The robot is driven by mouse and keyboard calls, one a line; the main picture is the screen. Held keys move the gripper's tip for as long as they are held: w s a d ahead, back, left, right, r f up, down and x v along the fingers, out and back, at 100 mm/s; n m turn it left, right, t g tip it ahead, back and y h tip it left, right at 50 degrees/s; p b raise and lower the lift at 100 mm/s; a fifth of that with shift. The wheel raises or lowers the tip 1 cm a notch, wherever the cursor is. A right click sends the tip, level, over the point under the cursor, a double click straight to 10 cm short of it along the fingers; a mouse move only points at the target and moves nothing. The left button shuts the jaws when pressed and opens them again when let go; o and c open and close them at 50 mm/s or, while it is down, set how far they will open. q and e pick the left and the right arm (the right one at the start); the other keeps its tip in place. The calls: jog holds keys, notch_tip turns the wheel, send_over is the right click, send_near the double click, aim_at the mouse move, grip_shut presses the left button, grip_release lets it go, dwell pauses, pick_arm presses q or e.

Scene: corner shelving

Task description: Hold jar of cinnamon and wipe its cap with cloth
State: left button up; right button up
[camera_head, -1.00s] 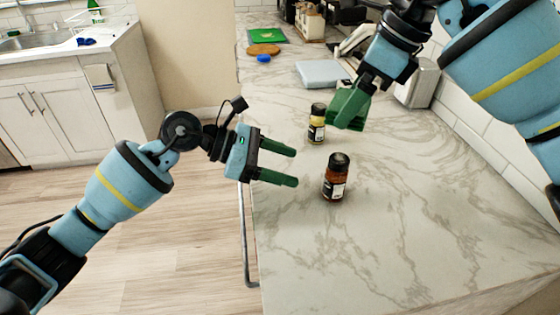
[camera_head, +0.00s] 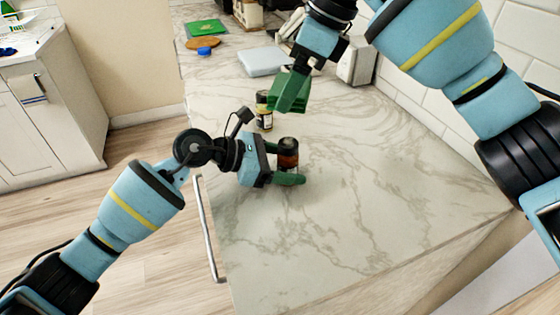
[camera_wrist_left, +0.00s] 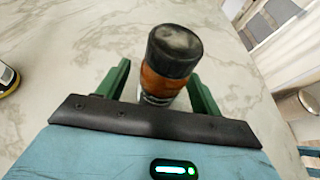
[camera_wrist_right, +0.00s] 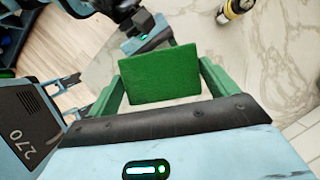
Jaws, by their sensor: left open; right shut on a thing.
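The jar of cinnamon (camera_head: 288,155), reddish-brown with a black cap, stands upright on the counter. In the left wrist view the jar (camera_wrist_left: 165,82) is between my green fingers, and a pale smudge shows on its cap (camera_wrist_left: 177,42). My left gripper (camera_head: 285,168) is open around the jar. In the left wrist view, gaps show between the jar and the fingers. My right gripper (camera_head: 290,92) is shut on the green cloth (camera_wrist_right: 160,75), held above the counter behind the jar. The cloth appears as a flat square in the right wrist view.
A second jar with a yellowish body and black cap (camera_head: 263,112) stands just behind the cinnamon. A light blue board (camera_head: 265,62), a blue item (camera_head: 205,51) and a brown round board (camera_head: 203,43) lie farther back. The marble counter (camera_head: 370,190) is clear to the right.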

pick_arm(q)
jog(key=c, duration=1.1)
jog(key=shift+c, duration=0.2)
jog(key=o, duration=1)
jog(key=shift+c, duration=0.2)
jog(key=c, duration=1)
jog(key=shift+o, duration=0.2)
